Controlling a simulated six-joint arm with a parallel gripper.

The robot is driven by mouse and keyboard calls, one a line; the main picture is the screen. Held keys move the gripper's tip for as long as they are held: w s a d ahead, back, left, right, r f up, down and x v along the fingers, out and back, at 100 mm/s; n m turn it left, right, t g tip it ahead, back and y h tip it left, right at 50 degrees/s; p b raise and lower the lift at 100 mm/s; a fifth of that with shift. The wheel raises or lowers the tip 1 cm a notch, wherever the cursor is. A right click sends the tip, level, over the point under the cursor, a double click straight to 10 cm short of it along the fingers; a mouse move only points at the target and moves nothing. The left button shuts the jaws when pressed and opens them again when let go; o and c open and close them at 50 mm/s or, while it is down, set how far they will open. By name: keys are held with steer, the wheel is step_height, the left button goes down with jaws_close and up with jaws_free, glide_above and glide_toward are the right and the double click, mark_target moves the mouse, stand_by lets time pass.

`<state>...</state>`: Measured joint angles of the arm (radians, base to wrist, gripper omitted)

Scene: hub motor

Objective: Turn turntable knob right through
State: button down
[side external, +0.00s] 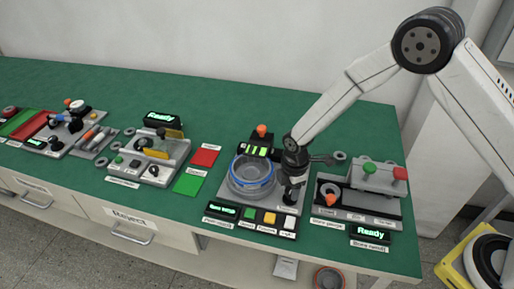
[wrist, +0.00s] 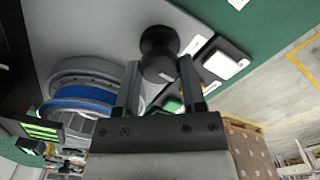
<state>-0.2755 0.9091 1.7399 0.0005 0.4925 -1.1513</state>
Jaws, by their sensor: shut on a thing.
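The turntable (side external: 238,188) is a round grey unit with a blue ring, on a grey station plate at the middle of the bench. It also shows in the wrist view (wrist: 75,106) at the left. The knob is a black rounded knob (wrist: 158,48) at the top centre of the wrist view. My gripper (wrist: 158,70) has its two fingers on either side of the knob, shut on it. In the side view my gripper (side external: 292,195) points down at the right edge of the turntable, and it hides the knob there.
In front of the turntable are a display (side external: 223,211) and several coloured buttons. A bore gauge station (side external: 360,195) with a green and a red knob stands close on the right. A green mat (side external: 187,184) and a red mat (side external: 204,158) lie on the left.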

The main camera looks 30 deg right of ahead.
steer(key=m, duration=0.9)
steer(key=shift+m, duration=0.3)
steer(key=m, duration=0.4)
steer(key=shift+m, duration=0.3)
steer(key=m, duration=0.4)
steer(key=shift+m, duration=0.3)
steer(key=m, duration=1.3)
steer(key=shift+m, duration=2.5)
